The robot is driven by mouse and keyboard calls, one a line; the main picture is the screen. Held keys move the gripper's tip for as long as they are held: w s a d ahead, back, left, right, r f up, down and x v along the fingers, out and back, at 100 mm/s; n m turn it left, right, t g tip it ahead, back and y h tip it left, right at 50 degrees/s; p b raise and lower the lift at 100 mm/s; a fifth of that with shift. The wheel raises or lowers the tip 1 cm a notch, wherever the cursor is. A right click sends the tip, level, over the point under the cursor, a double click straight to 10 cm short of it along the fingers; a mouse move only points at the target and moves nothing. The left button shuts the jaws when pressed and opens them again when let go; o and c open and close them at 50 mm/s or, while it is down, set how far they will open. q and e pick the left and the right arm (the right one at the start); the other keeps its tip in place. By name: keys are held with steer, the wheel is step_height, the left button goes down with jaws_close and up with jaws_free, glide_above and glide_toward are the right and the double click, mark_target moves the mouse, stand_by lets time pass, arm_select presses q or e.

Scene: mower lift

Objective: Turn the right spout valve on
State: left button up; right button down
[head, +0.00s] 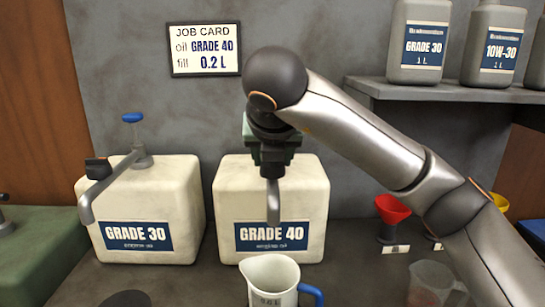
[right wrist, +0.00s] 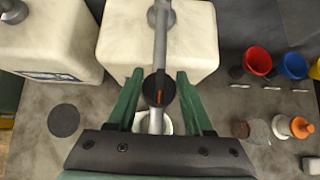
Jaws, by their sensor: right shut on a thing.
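The right can, labelled GRADE 40 (head: 305,200), stands against the wall, its metal spout (head: 273,203) pointing down at the front. Its valve is a dark round knob with an orange mark (right wrist: 159,90) on the spout, best seen in the right wrist view. My right gripper (head: 272,158) comes down over it, with its green fingers (right wrist: 158,98) on either side of the knob, shut on it. A white measuring jug with a blue handle (head: 269,277) stands below the spout. My left gripper is not in view.
The GRADE 30 can (head: 160,205) with a blue-topped pump (head: 132,118) and black valve (head: 97,167) stands left. Red (head: 392,209) and blue (right wrist: 292,66) funnels stand right. A shelf (head: 450,93) holds bottles. A job card (head: 205,49) reads GRADE 40, 0.2 L.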

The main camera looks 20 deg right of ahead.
steer(key=shift+c, duration=1.7)
jaws_free()
steer(key=v, duration=1.2)
steer(key=shift+s+r, duration=0.15)
steer(key=shift+s, duration=0.1)
